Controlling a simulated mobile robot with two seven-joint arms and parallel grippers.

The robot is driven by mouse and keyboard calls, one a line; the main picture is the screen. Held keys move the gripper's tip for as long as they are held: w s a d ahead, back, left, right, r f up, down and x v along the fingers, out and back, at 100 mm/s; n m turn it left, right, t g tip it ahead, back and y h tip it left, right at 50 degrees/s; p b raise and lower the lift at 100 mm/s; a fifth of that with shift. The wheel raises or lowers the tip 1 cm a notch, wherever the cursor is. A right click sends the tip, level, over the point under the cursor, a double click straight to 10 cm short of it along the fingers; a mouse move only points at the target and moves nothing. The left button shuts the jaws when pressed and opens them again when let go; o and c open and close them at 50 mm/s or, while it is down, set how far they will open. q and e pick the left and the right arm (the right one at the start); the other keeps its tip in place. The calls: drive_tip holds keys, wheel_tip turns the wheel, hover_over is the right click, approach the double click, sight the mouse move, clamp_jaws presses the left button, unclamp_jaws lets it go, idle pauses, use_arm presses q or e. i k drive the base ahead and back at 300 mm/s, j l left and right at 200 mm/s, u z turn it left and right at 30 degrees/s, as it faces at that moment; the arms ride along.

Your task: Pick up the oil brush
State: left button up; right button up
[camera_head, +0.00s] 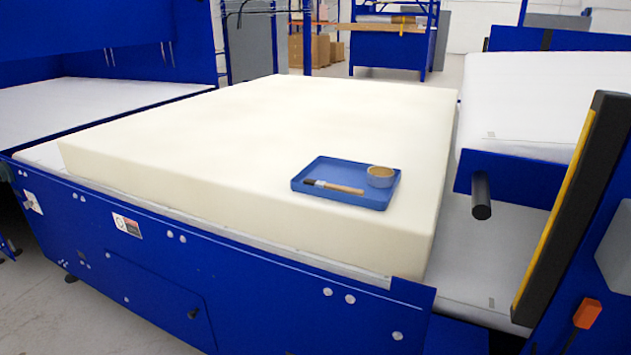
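The oil brush (334,187) lies flat in a blue tray (330,164). It has a light wooden handle pointing right and a dark bristle end at the left. A small round tan container (380,176) stands in the tray's right part, beside the brush handle. The tray rests on the near right part of a large cream foam block (230,130). Neither of my grippers is in view.
The foam block lies on a blue machine (160,270) with a raised front side. The foam top around the tray is clear.

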sight(309, 181)
drive_tip(key=i+j, duration=0.5)
drive_tip(key=j, duration=0.2)
drive_tip(key=i+j+z, duration=0.4)
drive_tip(key=j, duration=0.25)
